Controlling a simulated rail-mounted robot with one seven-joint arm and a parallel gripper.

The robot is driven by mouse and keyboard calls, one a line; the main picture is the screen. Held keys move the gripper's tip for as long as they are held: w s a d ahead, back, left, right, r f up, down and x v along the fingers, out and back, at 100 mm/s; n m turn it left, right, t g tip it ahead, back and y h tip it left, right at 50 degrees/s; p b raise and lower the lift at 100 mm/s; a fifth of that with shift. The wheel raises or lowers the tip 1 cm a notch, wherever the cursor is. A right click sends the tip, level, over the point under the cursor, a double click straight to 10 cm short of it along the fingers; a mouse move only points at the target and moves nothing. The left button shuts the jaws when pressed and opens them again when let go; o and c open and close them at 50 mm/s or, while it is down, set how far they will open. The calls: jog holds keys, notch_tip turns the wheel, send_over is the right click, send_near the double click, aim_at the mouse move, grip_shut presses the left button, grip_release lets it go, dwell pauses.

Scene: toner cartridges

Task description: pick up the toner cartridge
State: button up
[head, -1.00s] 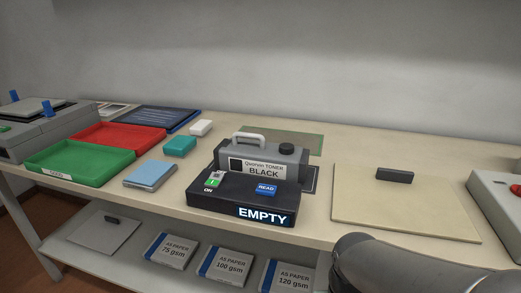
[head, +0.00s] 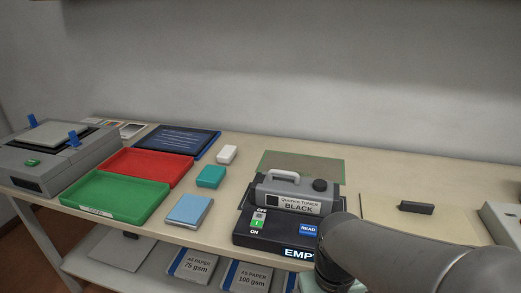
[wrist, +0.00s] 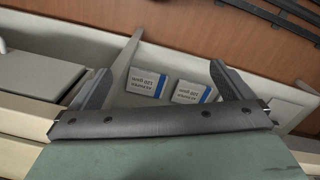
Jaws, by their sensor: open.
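The toner cartridge (head: 290,198) is a grey box with a white handle, a dark round cap and a "BLACK" label. In the head view it stands upright at the back of the black reader unit (head: 268,233), which has a blue READ button and a partly covered display. My arm crosses the lower right of the head view, in front of the reader's right end; its fingers are not clear there. In the wrist view my gripper (wrist: 158,82) has its fingers wide apart with nothing between them. The cartridge is not in the wrist view.
A green tray (head: 92,212), a red tray, a teal block (head: 211,177), a white block and a blue pad stand left of the reader. A board with a dark handle (head: 416,208) lies right. Paper packs (wrist: 146,82) sit on the lower shelf.

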jog(key=w+r+n+p, duration=0.1)
jog(key=w+r+p, duration=0.25)
jog(key=r, duration=0.35)
jog(key=w+r+n+p, duration=0.1)
jog(key=w+r+p, duration=0.2)
jog(key=r+p, duration=0.3)
notch_tip(320, 180, up, 10)
jog(key=n, duration=1.2)
send_over(296, 180)
jog(key=f, duration=0.6)
jog(key=f+b, duration=0.1)
jog(key=f, duration=0.5)
jog(key=shift+w+d, duration=0.15)
jog(key=shift+d, duration=0.05)
jog(key=shift+w+a+f, duration=0.15)
jog(key=shift+f, duration=2.35)
jog(key=c, duration=1.4)
jog(key=shift+r, duration=0.1)
jog(key=shift+c, duration=0.9)
jog(key=shift+r, duration=0.1)
